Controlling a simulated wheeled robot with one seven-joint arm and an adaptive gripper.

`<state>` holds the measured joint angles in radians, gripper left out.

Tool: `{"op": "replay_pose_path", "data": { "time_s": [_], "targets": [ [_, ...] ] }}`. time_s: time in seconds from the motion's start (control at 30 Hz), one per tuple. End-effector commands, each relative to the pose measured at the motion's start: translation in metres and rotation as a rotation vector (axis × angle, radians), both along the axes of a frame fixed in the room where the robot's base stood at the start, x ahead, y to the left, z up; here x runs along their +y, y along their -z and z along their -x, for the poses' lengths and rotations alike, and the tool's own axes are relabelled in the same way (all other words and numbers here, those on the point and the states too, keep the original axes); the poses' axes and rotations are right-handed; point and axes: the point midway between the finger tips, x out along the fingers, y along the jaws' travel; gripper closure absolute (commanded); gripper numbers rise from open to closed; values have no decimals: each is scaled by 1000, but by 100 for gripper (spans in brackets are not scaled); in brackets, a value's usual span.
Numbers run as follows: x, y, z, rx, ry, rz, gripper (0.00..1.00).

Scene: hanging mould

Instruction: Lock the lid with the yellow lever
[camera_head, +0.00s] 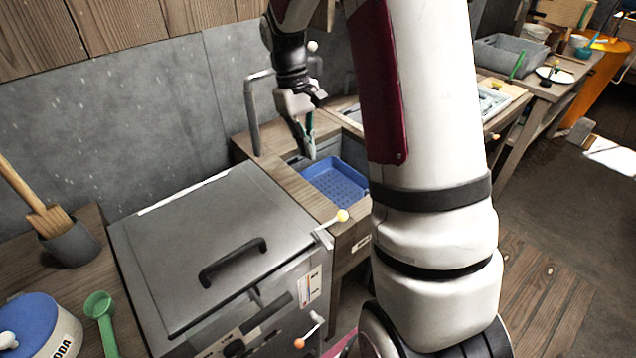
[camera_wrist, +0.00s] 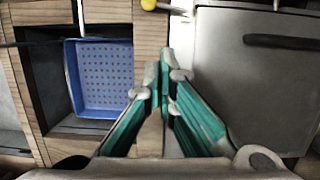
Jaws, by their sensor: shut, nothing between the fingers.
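The grey metal lid (camera_head: 219,242) with a black bar handle (camera_head: 233,262) lies closed, as far as I can see, on the box at the front left. The yellow-tipped lever (camera_head: 342,215) sticks out at the lid's right edge in the head view. Its yellow knob also shows at the top of the wrist view (camera_wrist: 148,4). My gripper (camera_head: 310,157) is shut and empty, above the wooden edge by the sink, apart from the lever and behind it. In the wrist view its green-padded fingers (camera_wrist: 166,52) meet at the tips, between basin and lid.
A blue perforated basket (camera_head: 335,182) sits in the sink, with a bent tap (camera_head: 254,115) behind it. An orange-tipped lever (camera_head: 300,342) is on the box's front. A blue-lidded soda tub (camera_head: 38,325) and green scoop (camera_head: 100,308) stand left.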

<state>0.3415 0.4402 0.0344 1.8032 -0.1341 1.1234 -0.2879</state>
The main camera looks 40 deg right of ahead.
Motion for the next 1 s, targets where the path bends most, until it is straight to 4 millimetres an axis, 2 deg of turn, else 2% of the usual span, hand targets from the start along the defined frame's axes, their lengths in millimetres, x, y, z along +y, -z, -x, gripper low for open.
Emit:
{"op": "replay_pose_path", "data": {
  "time_s": [0.03, 0.2, 0.73, 0.87, 1.0],
  "targets": [
    [-5, 14, -5, 18, 1, -6, 100],
    [-14, 35, -10, 51, -1, -17, 100],
    [-16, 43, -9, 58, -1, -19, 100],
    [-17, 58, -4, 60, -1, -20, 100],
    [-17, 83, 4, 61, -2, -21, 100]
  ]
}}
